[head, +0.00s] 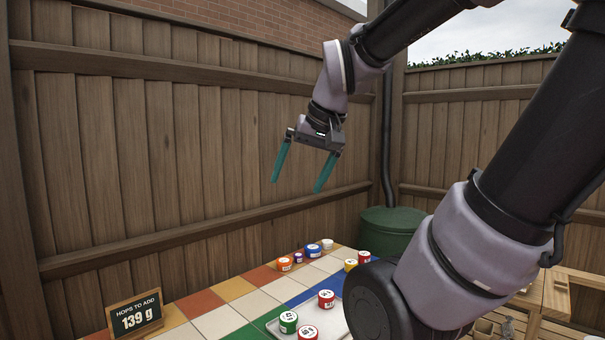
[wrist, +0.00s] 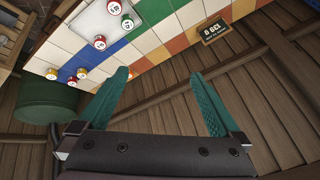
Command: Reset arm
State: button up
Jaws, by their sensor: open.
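My gripper (head: 298,176) is raised in the air in front of the wooden fence, above the far part of the tiled table. Its two teal fingers are spread apart with nothing between them. The wrist view also shows the open gripper (wrist: 162,92), with the tiled table beyond the fingertips. My arm reaches in from the right in the head view and hides part of the table.
The tiled table (head: 235,290) holds several coloured, numbered weights and a pale tray (head: 273,325). A sign (head: 134,315) reads "HOPS TO ADD 139 g". A green barrel (head: 390,222) stands behind the table. A wooden bench (head: 562,290) is at right.

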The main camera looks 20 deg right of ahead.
jog(key=shift+s+a+r+m+t, duration=0.1)
jog(key=shift+s+r+m+t, duration=0.2)
jog(key=shift+s, duration=0.25)
jog(key=shift+s+r+m+t, duration=0.2)
jog(key=shift+s+t, duration=0.1)
jog(key=shift+s, duration=0.2)
dwell(0.6)
